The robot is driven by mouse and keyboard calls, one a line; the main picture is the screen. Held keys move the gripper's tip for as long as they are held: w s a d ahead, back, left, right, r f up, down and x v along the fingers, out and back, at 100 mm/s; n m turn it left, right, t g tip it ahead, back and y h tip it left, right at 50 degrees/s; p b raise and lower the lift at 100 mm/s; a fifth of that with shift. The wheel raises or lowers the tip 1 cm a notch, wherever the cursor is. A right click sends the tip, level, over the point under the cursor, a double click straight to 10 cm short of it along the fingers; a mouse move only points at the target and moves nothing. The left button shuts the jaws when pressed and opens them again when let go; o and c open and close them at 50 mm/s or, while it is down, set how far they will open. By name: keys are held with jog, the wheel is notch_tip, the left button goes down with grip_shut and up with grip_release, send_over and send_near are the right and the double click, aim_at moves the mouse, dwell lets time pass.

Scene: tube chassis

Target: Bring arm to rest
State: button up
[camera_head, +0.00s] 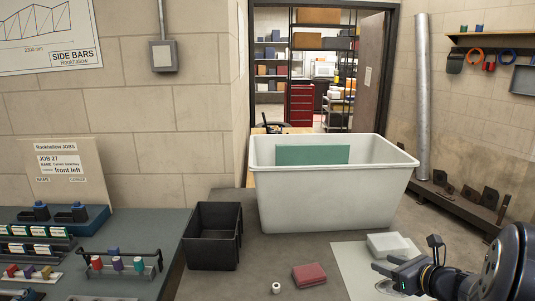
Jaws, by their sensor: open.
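My gripper (384,279) is at the lower right of the head view, at the end of my dark arm (510,265). Its jaws point left and are open, with nothing seen between them. It is over or in front of a pale sheet (350,262) on the grey bench; the exact height cannot be told. A whitish block (392,244) lies just behind it.
A large white tub (285,210) holding a green panel (312,155) stands behind. A black bin (213,237) is left of it. A red block (309,275) and small white cylinder (276,288) lie in front. Racks of parts (118,265) fill the left bench.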

aim_at(381, 291)
notch_tip(381, 291, down, 7)
jog(key=shift+w, duration=0.15)
jog(key=shift+a+r, duration=0.1)
dwell(0.4)
